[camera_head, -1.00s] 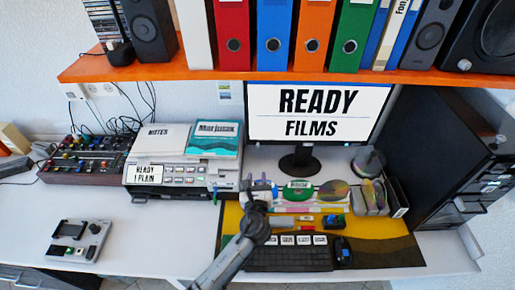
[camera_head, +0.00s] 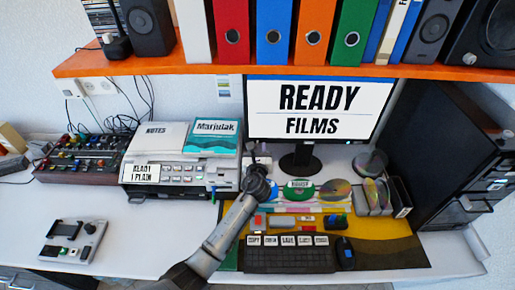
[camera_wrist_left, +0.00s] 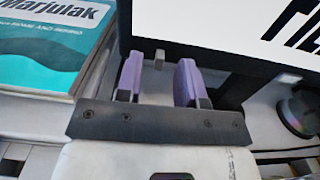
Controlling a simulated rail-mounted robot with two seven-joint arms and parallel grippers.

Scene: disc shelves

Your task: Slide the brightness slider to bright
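The monitor (camera_head: 318,112) stands at the back, its screen reading READY FILMS. My left gripper (camera_head: 252,154) is in front of the monitor's lower left corner, beside the printer. In the left wrist view my left gripper (camera_wrist_left: 158,82) has its two purple finger pads apart, with a gap between them. A small grey nub (camera_wrist_left: 159,58) shows in that gap, by the monitor's dark lower left edge. It may be the brightness slider's knob, but no label is readable. I cannot tell whether a finger touches it. My right gripper is not in view.
The printer (camera_head: 170,192) carries notes and a teal Marjulak book (camera_head: 214,138) close to the left of my gripper. The keyboard (camera_head: 290,258), discs and small items lie on the desk mat. The orange shelf (camera_head: 160,67) overhangs the back.

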